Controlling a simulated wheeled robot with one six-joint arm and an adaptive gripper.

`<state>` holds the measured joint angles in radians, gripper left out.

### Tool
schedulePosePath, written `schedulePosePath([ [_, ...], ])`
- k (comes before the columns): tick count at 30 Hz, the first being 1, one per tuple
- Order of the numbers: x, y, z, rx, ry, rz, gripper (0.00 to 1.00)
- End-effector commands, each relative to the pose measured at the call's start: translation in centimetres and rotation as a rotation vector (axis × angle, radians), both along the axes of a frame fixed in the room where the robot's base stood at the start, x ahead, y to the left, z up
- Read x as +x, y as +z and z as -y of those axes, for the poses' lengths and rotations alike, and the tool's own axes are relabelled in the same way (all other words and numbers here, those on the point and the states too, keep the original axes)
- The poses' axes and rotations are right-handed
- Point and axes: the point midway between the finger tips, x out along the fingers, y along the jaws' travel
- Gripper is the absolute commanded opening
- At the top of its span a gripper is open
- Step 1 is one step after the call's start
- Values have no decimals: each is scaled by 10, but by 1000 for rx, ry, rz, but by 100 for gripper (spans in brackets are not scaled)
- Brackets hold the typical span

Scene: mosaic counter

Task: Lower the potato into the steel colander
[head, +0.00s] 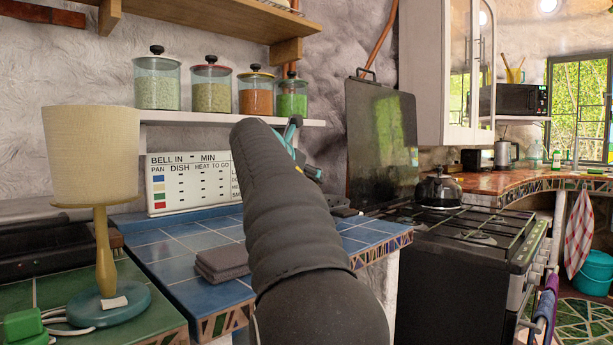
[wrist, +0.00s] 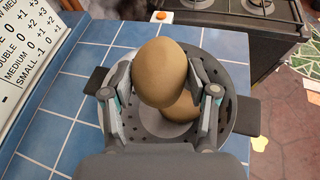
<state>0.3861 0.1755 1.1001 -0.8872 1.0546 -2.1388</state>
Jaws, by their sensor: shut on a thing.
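In the wrist view my gripper (wrist: 163,82) is shut on a smooth brown potato (wrist: 158,70), one finger on each side. The steel colander (wrist: 229,85), grey with dark holes and two dark side handles, stands on the blue tiles below. The held potato is over the colander's bowl and hides part of it. A second brown rounded thing (wrist: 184,107) shows inside the colander, partly behind the held potato. I cannot tell how far above it the potato is. In the head view my arm hides the potato and most of the colander.
A lamp (head: 92,155) is at left, a stove (head: 455,240) at right.

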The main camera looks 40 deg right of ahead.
Motion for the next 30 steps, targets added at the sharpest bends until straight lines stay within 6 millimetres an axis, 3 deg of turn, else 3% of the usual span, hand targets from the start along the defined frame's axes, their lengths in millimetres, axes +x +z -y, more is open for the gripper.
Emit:
schedulePosePath([
  [30, 0, -43, 0, -1, 0, 0, 19],
])
